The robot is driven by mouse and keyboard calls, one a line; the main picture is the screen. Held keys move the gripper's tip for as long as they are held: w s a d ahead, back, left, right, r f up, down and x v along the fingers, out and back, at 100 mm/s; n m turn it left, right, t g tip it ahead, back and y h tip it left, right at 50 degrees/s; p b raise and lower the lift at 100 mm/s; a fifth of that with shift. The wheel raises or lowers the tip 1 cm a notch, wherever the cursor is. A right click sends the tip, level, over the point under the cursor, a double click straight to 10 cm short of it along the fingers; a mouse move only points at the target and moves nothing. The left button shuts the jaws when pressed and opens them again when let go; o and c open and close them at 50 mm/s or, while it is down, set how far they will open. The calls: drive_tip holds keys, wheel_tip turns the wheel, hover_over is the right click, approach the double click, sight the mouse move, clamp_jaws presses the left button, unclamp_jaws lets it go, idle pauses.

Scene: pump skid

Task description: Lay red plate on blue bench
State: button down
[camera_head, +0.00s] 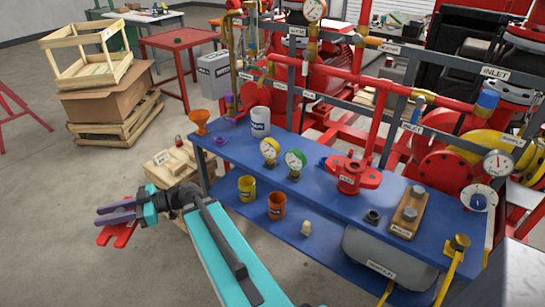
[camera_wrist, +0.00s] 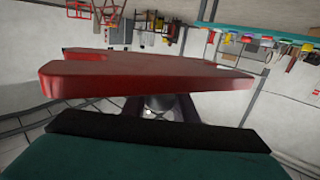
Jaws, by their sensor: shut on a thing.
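A red plate (camera_head: 118,235) with a slotted end hangs in the air at the left, over the grey floor. My gripper (camera_head: 116,212), with dark fingers, is shut on it, left of the bench and apart from it. In the wrist view the red plate (camera_wrist: 150,80) shows large and nearly edge-on across the fingers, partly hiding them. The blue bench (camera_head: 325,203) stands at centre right, with a top and a lower shelf. Its top has bare blue patches among the objects, mainly along the front edge.
Red pipes (camera_head: 345,78) rise behind. A wooden crate (camera_head: 172,165) stands left.

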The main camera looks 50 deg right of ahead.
idle(0.3)
drive_tip(key=s+d+r+m+t+h+b, duration=0.1)
drive_tip(key=s+d+m+t+h+b, duration=0.25)
drive_tip(key=d, duration=1.25)
drive_tip(key=d+r+m+t+h+b, duration=0.2)
drive_tip(key=d+m+t+h+b, duration=0.3)
drive_tip(key=d, duration=1)
drive_tip(key=s+d+r+m+g+h+b, duration=0.1)
drive_tip(key=s+d+r+m+h+b, duration=0.1)
drive_tip(key=s+d, duration=0.5)
drive_tip(key=s+d+r+m+g+h+b, duration=0.1)
drive_tip(key=s+d+h+b, duration=0.3)
drive_tip(key=d, duration=0.6)
drive_tip(key=s+d+r+m+g+h+b, duration=0.1)
drive_tip(key=s+d+r+m+h+b, duration=0.2)
drive_tip(key=s+d+h, duration=0.3)
drive_tip(key=s+d+m, duration=0.1)
drive_tip(key=s+d, duration=0.2)
drive_tip(key=s, duration=0.1)
drive_tip(key=shift+r, duration=0.3)
drive_tip(key=shift+w+d+r+p, duration=0.1)
drive_tip(key=shift+r+p, duration=0.1)
drive_tip(key=shift+p, duration=0.7)
drive_tip(key=d+p, duration=0.1)
drive_tip(key=p, duration=0.3)
drive_tip(key=shift+w+p, duration=0.3)
drive_tip(key=p, duration=0.8)
drive_tip(key=shift+w+d+f+h, duration=0.2)
drive_tip(key=shift+w+d+h, duration=0.05)
drive_tip(key=shift+w+d, duration=0.15)
